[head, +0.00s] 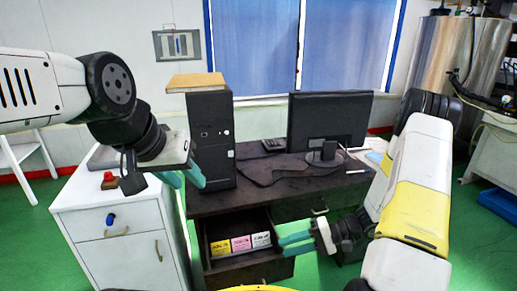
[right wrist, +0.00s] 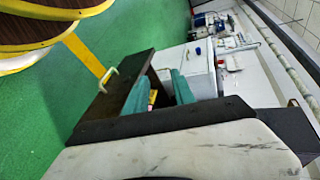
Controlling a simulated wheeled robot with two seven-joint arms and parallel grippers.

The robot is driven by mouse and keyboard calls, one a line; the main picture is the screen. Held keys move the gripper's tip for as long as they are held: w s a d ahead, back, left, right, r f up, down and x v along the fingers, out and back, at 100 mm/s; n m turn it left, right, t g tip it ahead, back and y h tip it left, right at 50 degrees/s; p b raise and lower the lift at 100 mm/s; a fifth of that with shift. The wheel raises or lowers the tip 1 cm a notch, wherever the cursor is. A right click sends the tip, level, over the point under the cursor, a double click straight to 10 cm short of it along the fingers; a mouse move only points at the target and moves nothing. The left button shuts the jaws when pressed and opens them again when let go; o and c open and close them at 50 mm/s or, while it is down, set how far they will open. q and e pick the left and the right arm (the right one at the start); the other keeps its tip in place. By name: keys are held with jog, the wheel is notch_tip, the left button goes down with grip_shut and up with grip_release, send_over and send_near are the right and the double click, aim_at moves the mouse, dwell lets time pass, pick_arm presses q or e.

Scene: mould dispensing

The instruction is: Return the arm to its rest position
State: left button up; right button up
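My left gripper (head: 187,175) has teal fingers and hangs over the white cabinet, in front of the black computer tower. Its fingers look apart, with nothing seen between them. My right gripper (head: 296,243) is in front of the desk, just right of the open drawer (head: 245,267). Its teal fingers (right wrist: 158,90) are spread and empty in the right wrist view. The drawer holds a yellow box (head: 221,247), a pink box (head: 241,243) and a white box (head: 261,240) in a row. The drawer front also shows in the right wrist view (right wrist: 105,125).
The dark desk (head: 270,180) carries a computer tower (head: 210,140) and a monitor (head: 328,120). A white cabinet (head: 125,250) with a red button stands left. A steel tank (head: 455,60) stands at the back right. Green floor (right wrist: 70,80) is clear in front of the desk.

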jog(key=s+d+r+t+h, duration=0.1)
jog(key=s+r+t+h, duration=0.1)
jog(key=r, duration=0.8)
jog(key=s+d+r+n+t+h, duration=0.1)
jog(key=s+r+h, duration=0.4)
jog(key=r, duration=0.6)
jog(key=s+d+r+t+h, duration=0.2)
jog(key=s+r+t+h, duration=0.1)
jog(key=r, duration=0.8)
jog(key=shift+s+d+n+h, duration=0.3)
jog(key=shift+s+h, duration=0.35)
jog(key=shift+h, duration=0.15)
